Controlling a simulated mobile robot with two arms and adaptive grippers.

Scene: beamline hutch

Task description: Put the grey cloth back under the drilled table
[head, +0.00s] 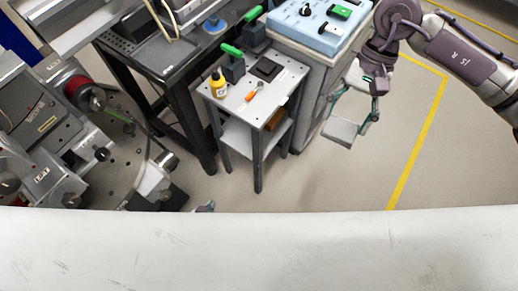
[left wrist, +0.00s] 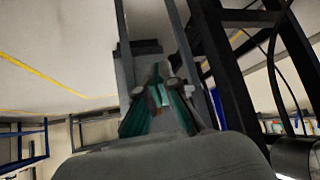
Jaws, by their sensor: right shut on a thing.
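The grey cloth (head: 341,131) is a flat, light grey piece that hangs below my right gripper (head: 367,103). That gripper is shut on it, above the floor and to the right of the small drilled table (head: 236,105). The table has a pale top with small holes, dark legs and a lower shelf (head: 240,138). The floor under the shelf is partly hidden by the legs. My left gripper (head: 205,207) barely shows in the head view, low and in front of the table. In the left wrist view its teal fingers (left wrist: 156,92) stand apart with a gap between the tips.
On the drilled table are a yellow bottle (head: 218,84), a green-topped tool (head: 232,65), an orange-handled tool (head: 254,92) and a dark pad (head: 265,68). A cabinet with a blue box (head: 320,27) stands behind. A dark bench (head: 165,55) is at left. Floor at right is clear.

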